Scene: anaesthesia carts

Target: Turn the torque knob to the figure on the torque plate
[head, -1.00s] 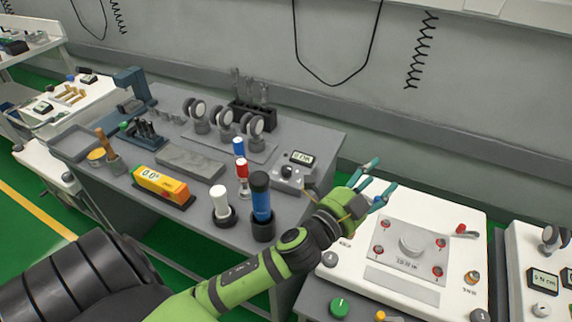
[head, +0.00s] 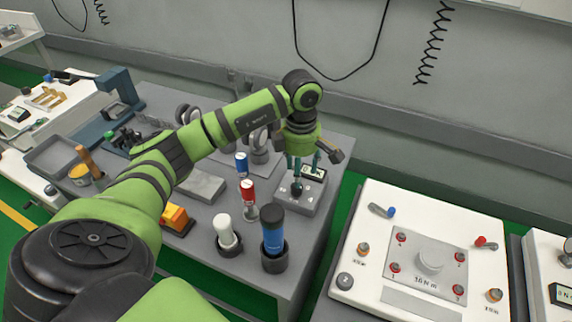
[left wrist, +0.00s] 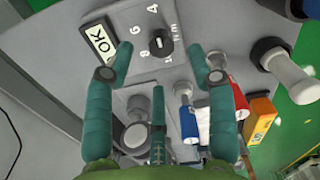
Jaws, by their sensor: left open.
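The torque knob (left wrist: 161,42) is a small black dial on a grey box (head: 312,198), with figures such as 4, 6 and 8 around it in the left wrist view. A small display (left wrist: 99,39) beside it reads OK. My left gripper (left wrist: 162,52) is open, pointing down over the box, with a fingertip on either side of the knob and nothing held. In the head view the gripper (head: 305,172) partly hides the knob.
Blue-topped (head: 242,163) and red-topped (head: 248,190) tools, a white-handled tool (head: 226,230) and a blue-black cylinder (head: 272,232) stand left of and in front of the box. The wall is close behind the bench. A gap separates bench and white cart (head: 372,238).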

